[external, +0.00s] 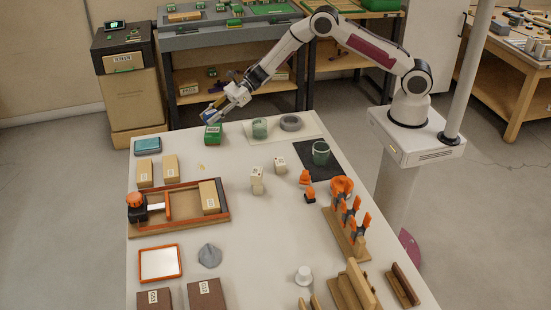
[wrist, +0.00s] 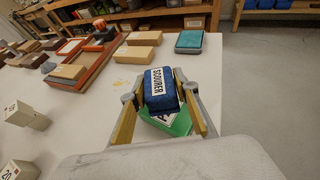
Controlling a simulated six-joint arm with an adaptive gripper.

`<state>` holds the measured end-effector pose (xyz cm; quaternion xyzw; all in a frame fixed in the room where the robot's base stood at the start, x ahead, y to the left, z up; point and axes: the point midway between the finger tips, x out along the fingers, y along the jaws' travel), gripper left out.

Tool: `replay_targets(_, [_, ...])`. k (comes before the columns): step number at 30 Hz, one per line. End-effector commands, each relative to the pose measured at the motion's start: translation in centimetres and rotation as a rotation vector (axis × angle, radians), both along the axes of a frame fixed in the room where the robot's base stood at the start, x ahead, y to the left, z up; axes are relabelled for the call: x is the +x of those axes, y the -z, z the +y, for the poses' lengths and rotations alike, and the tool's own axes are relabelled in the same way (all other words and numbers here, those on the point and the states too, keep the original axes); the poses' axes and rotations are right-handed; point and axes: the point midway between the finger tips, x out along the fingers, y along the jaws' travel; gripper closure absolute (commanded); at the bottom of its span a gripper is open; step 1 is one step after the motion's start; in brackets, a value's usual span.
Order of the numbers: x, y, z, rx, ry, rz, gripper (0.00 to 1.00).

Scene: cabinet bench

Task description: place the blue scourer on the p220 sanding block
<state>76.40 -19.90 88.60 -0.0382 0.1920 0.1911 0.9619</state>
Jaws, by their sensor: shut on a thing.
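The blue scourer (wrist: 161,91), a dark blue block with a white SCOURER label, is between the fingers of my gripper (wrist: 163,100). My gripper is shut on it. In the external view, my gripper (external: 213,112) is at the table's far edge, above a green box (external: 212,134). The green box also shows below the scourer in the wrist view (wrist: 176,122); I cannot tell whether they touch. Two tan labelled blocks (external: 144,173) (external: 171,166) lie side by side at the table's left. Their print is too small to read, so I cannot tell which block is P220.
A teal-topped box (external: 147,146) lies behind the tan blocks. An orange-rimmed wooden tray (external: 222,225) holds another tan block (external: 209,197). Brown blocks (external: 206,293) lie in front. Small pale blocks (external: 257,181) stand mid-table. Table surface is clear right of the tan blocks.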

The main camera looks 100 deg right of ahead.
Motion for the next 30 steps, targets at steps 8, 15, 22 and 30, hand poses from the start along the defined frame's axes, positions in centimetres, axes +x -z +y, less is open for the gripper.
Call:
replay_targets(8, [0.0, 0.1, 0.0, 0.000, 0.000, 0.000, 0.92])
replay_targets(15, [0.0, 1.9, 0.0, 0.001, 0.001, 0.002, 0.92])
replay_targets(22, [0.0, 3.7, 0.0, 0.000, 0.000, 0.001, 0.92])
replay_targets(30, [0.0, 3.8, 0.0, 0.000, 0.000, 0.000, 0.92])
